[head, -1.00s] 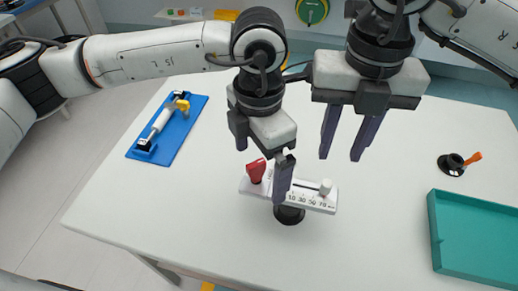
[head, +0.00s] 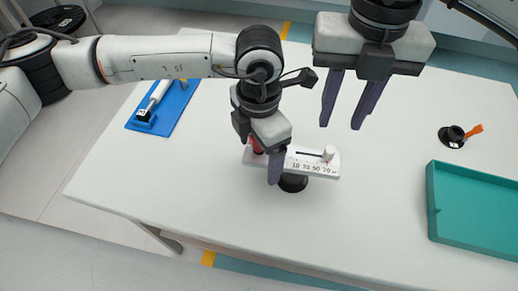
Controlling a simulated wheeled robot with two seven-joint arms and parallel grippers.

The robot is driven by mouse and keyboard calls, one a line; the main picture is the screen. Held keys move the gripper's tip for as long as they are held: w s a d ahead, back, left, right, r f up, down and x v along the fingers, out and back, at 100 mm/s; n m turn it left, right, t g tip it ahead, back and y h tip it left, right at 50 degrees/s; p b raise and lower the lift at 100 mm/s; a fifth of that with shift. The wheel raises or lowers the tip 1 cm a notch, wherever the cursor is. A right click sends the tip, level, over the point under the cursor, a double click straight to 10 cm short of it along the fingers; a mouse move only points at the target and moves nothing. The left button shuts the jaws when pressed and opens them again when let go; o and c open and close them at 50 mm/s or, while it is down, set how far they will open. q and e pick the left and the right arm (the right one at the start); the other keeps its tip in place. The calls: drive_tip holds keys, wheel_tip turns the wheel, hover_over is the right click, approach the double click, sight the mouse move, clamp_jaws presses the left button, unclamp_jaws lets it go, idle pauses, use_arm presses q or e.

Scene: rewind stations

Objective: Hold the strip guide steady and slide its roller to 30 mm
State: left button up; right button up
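The strip guide (head: 330,172) is a white bar with a printed scale and a slot, on a round black base (head: 292,183). Its white roller (head: 329,153) stands near the right end, around the 70 mark. A red knob (head: 256,147) at its left end is mostly covered by my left gripper (head: 276,166). One dark finger of that gripper passes in front of the bar's left part; the other finger is not clearly seen, so neither the gap nor any contact can be judged. My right gripper (head: 346,112) is open and empty, above and behind the roller.
A blue board (head: 177,115) with a white cylinder lies at the back left, partly behind my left arm. A green tray (head: 433,214) is at the right edge. A small black holder with an orange tip (head: 453,136) stands behind it. The table (head: 180,180) front is clear.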

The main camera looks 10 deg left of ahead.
use_arm(q)
drive_tip(key=c, duration=0.9)
use_arm(e)
drive_tip(key=shift+o, duration=0.2)
drive_tip(key=shift+o, duration=0.3)
